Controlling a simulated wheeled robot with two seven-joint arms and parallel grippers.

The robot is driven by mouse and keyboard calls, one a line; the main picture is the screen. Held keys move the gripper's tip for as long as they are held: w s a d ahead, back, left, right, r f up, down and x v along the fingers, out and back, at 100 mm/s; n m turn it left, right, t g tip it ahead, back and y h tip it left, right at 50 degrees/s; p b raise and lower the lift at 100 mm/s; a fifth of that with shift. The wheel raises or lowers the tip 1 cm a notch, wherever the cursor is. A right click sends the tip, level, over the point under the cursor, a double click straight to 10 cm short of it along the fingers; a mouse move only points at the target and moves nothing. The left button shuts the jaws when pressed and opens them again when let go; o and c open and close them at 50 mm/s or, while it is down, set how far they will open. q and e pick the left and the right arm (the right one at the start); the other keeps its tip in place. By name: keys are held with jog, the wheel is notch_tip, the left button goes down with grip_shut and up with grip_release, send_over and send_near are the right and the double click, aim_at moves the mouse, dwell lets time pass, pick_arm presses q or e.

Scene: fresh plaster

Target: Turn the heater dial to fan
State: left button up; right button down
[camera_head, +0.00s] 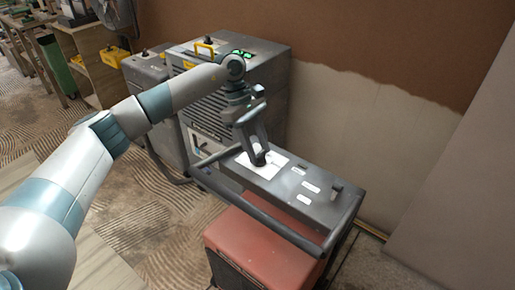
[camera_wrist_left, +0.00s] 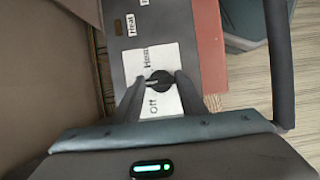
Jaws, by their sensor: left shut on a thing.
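The heater has a dark grey top panel (camera_head: 315,208) over a red body (camera_head: 255,250). A white label plate (camera_head: 275,168) lies on the panel. In the left wrist view the plate (camera_wrist_left: 140,58) carries a round black dial (camera_wrist_left: 160,80), with "Off" printed near it and another word, hard to read, on the other side. A light mark on the dial points to the left of that view. My left gripper (camera_head: 257,157) reaches down to the dial, its fingers closed on the dial's sides. In the head view the fingers mostly hide the dial. My right gripper is out of view.
A dark tubular handle (camera_head: 265,222) runs around the heater's top. A large grey machine (camera_head: 265,80) with a yellow handle stands behind. A partly plastered wall (camera_head: 350,105) and a plain board (camera_head: 460,180) are at the right. Patterned floor (camera_head: 150,215) is open at the left.

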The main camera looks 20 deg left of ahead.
pick_arm(q)
jog(key=o, duration=1.1)
jog(key=shift+c, duration=0.2)
jog(key=shift+r, duration=0.1)
jog(key=shift+w+a+r, duration=0.1)
jog(key=shift+a+r, duration=0.15)
jog(key=shift+r, duration=0.2)
jog(key=v, duration=1.6)
jog(key=shift+r+b, duration=0.15)
jog(key=shift+b, duration=0.25)
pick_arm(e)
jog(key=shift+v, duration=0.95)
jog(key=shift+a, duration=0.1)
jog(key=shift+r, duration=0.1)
